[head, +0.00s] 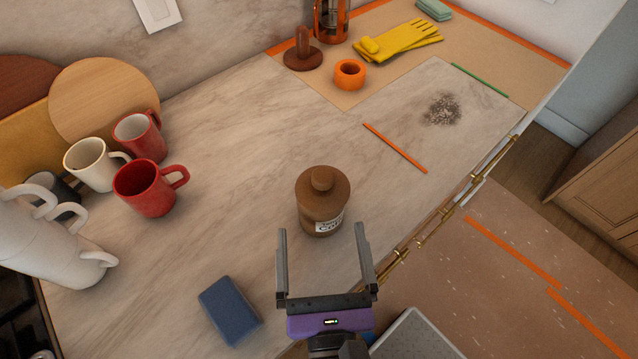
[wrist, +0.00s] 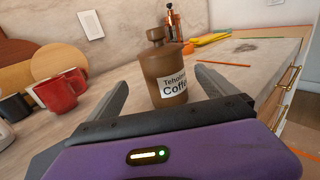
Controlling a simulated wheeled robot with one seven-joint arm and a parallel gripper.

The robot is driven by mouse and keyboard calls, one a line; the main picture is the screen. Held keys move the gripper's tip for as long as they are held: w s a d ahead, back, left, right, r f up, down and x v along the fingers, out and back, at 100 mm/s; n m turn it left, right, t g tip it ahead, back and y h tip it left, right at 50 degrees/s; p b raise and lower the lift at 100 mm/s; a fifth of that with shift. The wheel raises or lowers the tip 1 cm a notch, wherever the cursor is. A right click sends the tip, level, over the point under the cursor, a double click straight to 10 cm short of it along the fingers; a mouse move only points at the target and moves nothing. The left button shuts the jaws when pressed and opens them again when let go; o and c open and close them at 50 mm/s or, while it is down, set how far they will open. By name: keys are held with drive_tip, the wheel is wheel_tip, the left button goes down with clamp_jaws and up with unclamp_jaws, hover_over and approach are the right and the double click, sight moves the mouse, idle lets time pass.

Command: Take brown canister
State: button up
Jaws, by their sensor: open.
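The brown canister (head: 322,199) stands upright on the marble counter in the head view, with a round knob lid and a white label reading "Coffee". In the wrist view the canister (wrist: 164,70) stands just beyond the fingers, roughly centred between them. My gripper (head: 322,232) is open and empty, its two grey fingers pointing at the canister's near side. In the wrist view the fingers of my gripper (wrist: 160,88) show on both sides of the canister. I cannot tell whether either finger touches it.
A blue sponge (head: 230,308) lies left of my gripper. Red mugs (head: 147,189) and a white mug (head: 91,163) stand at left. An orange ring-shaped item (head: 349,74) and yellow gloves (head: 401,40) lie at the back. The counter around the canister is clear; its brass-railed edge (head: 440,222) is at right.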

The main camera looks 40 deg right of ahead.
sight(324, 218)
drive_tip(key=p+x, duration=0.1)
drive_tip(key=x, duration=0.2)
drive_tip(key=p+x, duration=0.2)
drive_tip(key=x, duration=0.2)
drive_tip(key=shift+s+d+r, duration=0.2)
drive_tip(key=shift+d+r, duration=0.05)
drive_tip(key=shift+w+d+f, duration=0.15)
drive_tip(key=shift+w+d, duration=0.05)
drive_tip(key=shift+w, duration=0.15)
drive_tip(key=c, duration=1.9)
drive_tip(key=shift+r+p, duration=2.8)
drive_tip(key=shift+r, duration=7.25)
